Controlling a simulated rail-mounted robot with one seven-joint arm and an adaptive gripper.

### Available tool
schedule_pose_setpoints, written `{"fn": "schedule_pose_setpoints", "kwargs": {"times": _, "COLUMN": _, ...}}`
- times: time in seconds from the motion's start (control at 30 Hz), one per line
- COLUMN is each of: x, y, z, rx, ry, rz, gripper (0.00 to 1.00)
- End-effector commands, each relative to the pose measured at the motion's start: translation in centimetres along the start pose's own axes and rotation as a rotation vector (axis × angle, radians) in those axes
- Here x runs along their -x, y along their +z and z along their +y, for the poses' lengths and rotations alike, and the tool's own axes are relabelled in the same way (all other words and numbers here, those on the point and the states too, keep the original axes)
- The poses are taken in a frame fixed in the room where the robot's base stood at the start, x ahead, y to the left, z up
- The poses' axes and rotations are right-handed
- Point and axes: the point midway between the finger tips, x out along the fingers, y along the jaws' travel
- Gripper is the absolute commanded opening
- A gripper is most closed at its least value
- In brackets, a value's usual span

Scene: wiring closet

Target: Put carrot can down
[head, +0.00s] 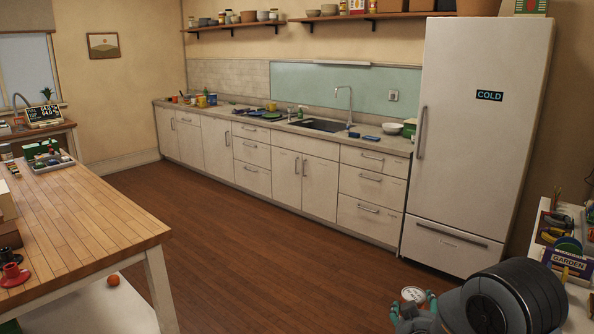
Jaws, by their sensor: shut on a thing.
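A can (413,294) with a pale round top and a reddish rim shows low in the head view, right of centre. I take it for the carrot can; its side and label are mostly hidden. My gripper (413,302) is shut on it, with teal fingertips on either side. The can is seen against the brown floor, and no surface shows directly under it. The lower part of the gripper is cut off by the frame's bottom edge.
A wooden table (95,213) stands at left, with a tray (47,163) at its far end. A long counter (232,115) with a sink runs along the back wall to a white fridge (480,140). A cluttered white table (537,215) is at right. The floor (260,240) between is clear.

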Motion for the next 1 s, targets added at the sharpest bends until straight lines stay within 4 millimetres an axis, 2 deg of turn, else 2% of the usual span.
{"fn": "schedule_pose_setpoints", "kwargs": {"times": 0.03, "x": 1.4, "y": 0.5, "z": -1.6, "rx": 0.02, "ry": -0.047, "rz": 0.001, "gripper": 0.22}}
{"fn": "schedule_pose_setpoints", "kwargs": {"times": 0.2, "x": 6.2, "y": 2.4, "z": -6.5, "rx": 0.08, "ry": -0.193, "rz": 0.002, "gripper": 0.22}}
{"fn": "schedule_pose_setpoints", "kwargs": {"times": 0.3, "x": 9.2, "y": 3.3, "z": -9.0, "rx": 0.11, "ry": -0.27, "rz": 0.003, "gripper": 0.22}}
{"fn": "schedule_pose_setpoints", "kwargs": {"times": 0.4, "x": 11.6, "y": 4.0, "z": -10.7, "rx": 0.132, "ry": -0.324, "rz": 0.002, "gripper": 0.22}}
{"fn": "schedule_pose_setpoints", "kwargs": {"times": 0.5, "x": 13.2, "y": 4.7, "z": -11.4, "rx": 0.145, "ry": -0.353, "rz": 0.002, "gripper": 0.22}}
{"fn": "schedule_pose_setpoints", "kwargs": {"times": 0.6, "x": 14.0, "y": 4.9, "z": -11.1, "rx": 0.146, "ry": -0.356, "rz": 0.002, "gripper": 0.22}}
{"fn": "schedule_pose_setpoints", "kwargs": {"times": 0.8, "x": 13.3, "y": 4.7, "z": -9.3, "rx": 0.13, "ry": -0.316, "rz": 0.002, "gripper": 0.22}}
{"fn": "schedule_pose_setpoints", "kwargs": {"times": 1.0, "x": 13.3, "y": 4.6, "z": -9.2, "rx": 0.129, "ry": -0.314, "rz": 0.003, "gripper": 0.22}}
